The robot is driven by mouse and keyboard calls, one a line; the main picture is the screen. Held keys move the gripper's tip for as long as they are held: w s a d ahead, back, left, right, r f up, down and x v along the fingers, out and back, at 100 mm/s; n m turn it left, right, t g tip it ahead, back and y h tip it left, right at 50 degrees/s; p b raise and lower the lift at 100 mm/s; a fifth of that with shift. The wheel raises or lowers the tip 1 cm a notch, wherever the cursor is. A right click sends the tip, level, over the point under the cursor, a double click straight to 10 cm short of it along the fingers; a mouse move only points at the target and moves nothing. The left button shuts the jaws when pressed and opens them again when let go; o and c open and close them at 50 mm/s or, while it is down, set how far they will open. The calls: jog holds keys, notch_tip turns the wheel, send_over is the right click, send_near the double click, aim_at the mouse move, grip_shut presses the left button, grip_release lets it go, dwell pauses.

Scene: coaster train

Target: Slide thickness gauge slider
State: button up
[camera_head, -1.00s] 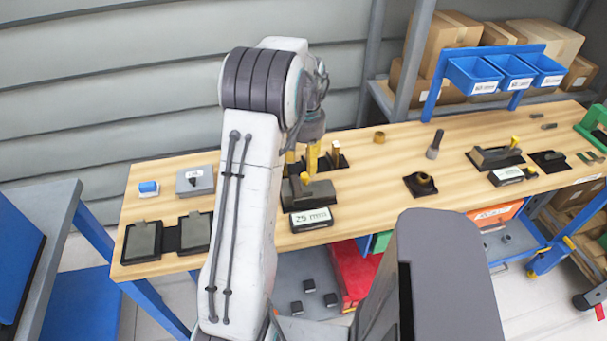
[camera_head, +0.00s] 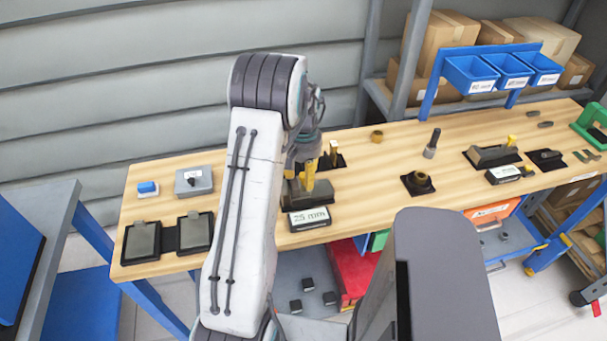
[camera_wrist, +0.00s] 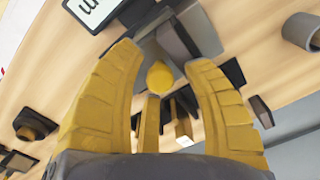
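A dark grey gauge block (camera_head: 318,193) with a display reading "25 mm" (camera_head: 308,219) stands near the front edge of the table. Its display also shows in the wrist view (camera_wrist: 92,9), partly cut off. A round yellow knob (camera_wrist: 160,77), seemingly the slider's, shows in the wrist view. My gripper (camera_wrist: 164,57) is open, with its yellow fingers on either side of the knob; I cannot tell whether they touch it. In the head view, my gripper (camera_head: 309,176) is over the gauge and hides the knob.
A second fixture with a yellow knob (camera_head: 512,140) stands to the right. Yellow-topped posts (camera_head: 333,152) stand just behind the gauge. A dark round fitting (camera_head: 419,182) and a grey upright cylinder (camera_head: 432,143) stand right of it. The wooden table (camera_head: 370,205) is clear between them.

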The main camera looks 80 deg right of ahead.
grip_shut()
dwell(0.3)
jog(key=shift+s+d, duration=0.25)
jog(key=shift+s, duration=0.35)
jog(key=shift+s+d, duration=0.2)
jog(key=shift+s, duration=0.4)
jog(key=shift+o, duration=0.6)
grip_release()
jog(key=shift+r, duration=0.1)
notch_tip(320, 180, up, 12)
